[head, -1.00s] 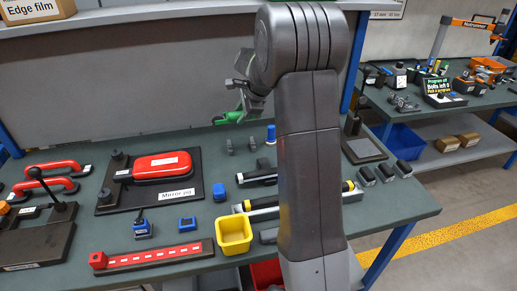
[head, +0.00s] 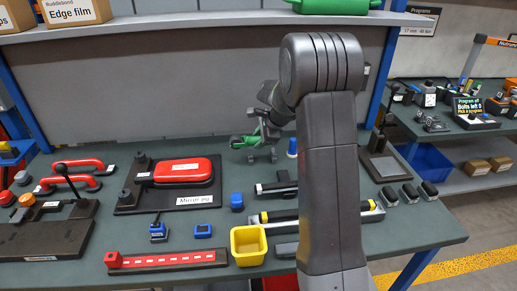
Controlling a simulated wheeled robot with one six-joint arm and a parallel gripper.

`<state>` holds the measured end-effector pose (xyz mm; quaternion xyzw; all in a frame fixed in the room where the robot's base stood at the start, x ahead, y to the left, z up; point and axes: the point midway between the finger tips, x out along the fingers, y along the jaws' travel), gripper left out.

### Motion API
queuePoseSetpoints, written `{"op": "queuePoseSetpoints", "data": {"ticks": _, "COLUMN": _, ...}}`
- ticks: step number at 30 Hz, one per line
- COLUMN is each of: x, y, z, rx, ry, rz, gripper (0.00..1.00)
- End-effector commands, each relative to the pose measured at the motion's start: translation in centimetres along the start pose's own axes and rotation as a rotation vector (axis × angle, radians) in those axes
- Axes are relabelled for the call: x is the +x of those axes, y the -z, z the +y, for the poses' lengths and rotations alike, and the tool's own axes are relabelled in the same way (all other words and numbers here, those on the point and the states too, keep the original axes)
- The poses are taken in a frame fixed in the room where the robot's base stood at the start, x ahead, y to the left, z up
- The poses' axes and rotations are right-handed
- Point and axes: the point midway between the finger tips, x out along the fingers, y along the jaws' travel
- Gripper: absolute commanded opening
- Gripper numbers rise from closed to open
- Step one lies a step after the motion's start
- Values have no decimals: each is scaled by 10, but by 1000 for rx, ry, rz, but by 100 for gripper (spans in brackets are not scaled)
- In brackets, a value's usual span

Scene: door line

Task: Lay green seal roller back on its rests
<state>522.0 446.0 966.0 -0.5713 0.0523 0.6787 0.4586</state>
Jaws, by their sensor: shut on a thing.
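The green seal roller (head: 244,141) is held in my gripper (head: 262,130), which is shut on it. It lies roughly level, with its left end sticking out and its right part hidden by the jaws. Two small grey rests stand on the bench just below it in the picture, a left rest (head: 250,158) and a right rest (head: 273,156). The roller looks very close above them; I cannot tell whether it touches them. My arm hides the area to the right of the gripper.
A blue-topped cylinder (head: 292,148) stands right of the rests. The mirror jig (head: 135,200) with its red part lies to the left. A blue cap (head: 237,201), yellow bin (head: 248,245) and dark tools lie nearer. The shelf (head: 150,18) runs above the bench.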

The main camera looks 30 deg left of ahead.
Motion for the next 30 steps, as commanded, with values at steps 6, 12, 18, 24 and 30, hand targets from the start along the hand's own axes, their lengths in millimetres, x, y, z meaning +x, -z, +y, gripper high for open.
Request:
{"op": "queuePoseSetpoints", "data": {"ticks": 6, "x": 24, "y": 10, "z": 14, "rx": 1, "ry": -3, "rz": 0, "gripper": 0}}
{"op": "queuePoseSetpoints", "data": {"ticks": 12, "x": 34, "y": 14, "z": 18, "rx": -1, "ry": 2, "rz": 0, "gripper": 0}}
{"op": "queuePoseSetpoints", "data": {"ticks": 18, "x": 36, "y": 15, "z": 20, "rx": -1, "ry": 1, "rz": 0, "gripper": 0}}
{"op": "queuePoseSetpoints", "data": {"ticks": 24, "x": 36, "y": 15, "z": 20, "rx": -1, "ry": 1, "rz": 0, "gripper": 54}}
{"op": "queuePoseSetpoints", "data": {"ticks": 30, "x": 36, "y": 15, "z": 20, "rx": -1, "ry": 1, "rz": 0, "gripper": 54}}
